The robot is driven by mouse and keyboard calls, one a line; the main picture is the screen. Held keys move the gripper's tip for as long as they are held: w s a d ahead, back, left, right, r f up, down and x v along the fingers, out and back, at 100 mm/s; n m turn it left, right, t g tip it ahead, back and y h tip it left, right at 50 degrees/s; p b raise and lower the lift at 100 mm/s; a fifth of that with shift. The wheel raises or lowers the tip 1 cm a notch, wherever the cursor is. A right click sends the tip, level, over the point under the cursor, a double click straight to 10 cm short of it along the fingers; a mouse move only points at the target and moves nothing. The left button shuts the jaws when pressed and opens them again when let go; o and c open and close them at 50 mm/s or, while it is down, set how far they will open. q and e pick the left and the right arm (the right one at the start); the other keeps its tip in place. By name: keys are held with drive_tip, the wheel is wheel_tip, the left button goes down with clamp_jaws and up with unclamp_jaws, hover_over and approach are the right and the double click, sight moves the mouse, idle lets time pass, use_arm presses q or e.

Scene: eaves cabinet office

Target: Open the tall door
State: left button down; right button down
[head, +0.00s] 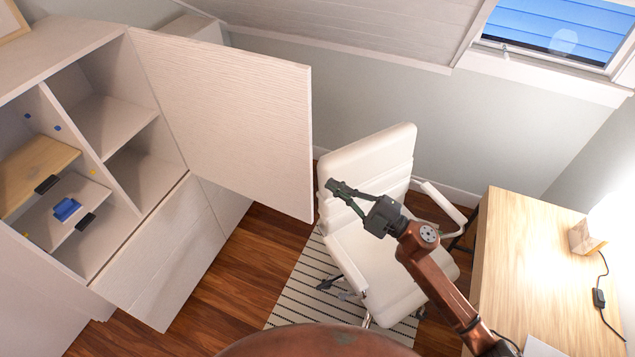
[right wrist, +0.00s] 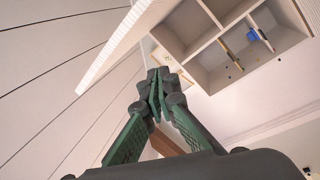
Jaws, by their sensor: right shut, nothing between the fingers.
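The tall door (head: 235,115) is a pale wood-grain panel. It stands swung wide open from the cabinet (head: 75,40), with the shelves behind it exposed. In the right wrist view the door (right wrist: 115,45) shows as a pale slab beside the open compartments of the cabinet (right wrist: 208,53). My right gripper (head: 332,188) is shut and empty, a little to the right of the door's free edge in the head view, over the chair. Its closed fingertips also show in the right wrist view (right wrist: 154,78). My left gripper is not in view.
A white office chair (head: 375,245) stands on a striped rug (head: 290,300). A wooden desk (head: 530,270) with a lamp (head: 588,237) is at the right. A blue item (head: 66,209) lies on a cabinet shelf. Bare wood floor shows below the door.

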drive_tip(key=w+d+r+m+t+h, duration=0.1)
drive_tip(key=w+d+r+m+t, duration=0.3)
drive_tip(key=m, duration=0.5)
drive_tip(key=w+d+f+m+t+h, duration=0.2)
drive_tip(key=w+d+f+m+h, duration=0.4)
drive_tip(key=m, duration=1)
drive_tip(key=a+f+m+g+y, duration=0.25)
drive_tip(key=a+f+m, duration=0.25)
drive_tip(key=f+m, duration=0.3)
drive_tip(key=w+a+g+p, duration=0.1)
drive_tip(key=w+a+p, duration=0.1)
drive_tip(key=a, duration=0.6)
drive_tip(key=shift+w+a, duration=0.4)
drive_tip(key=shift+w, duration=0.5)
drive_tip(key=shift+s+h, duration=0.1)
drive_tip(key=shift+h, duration=0.15)
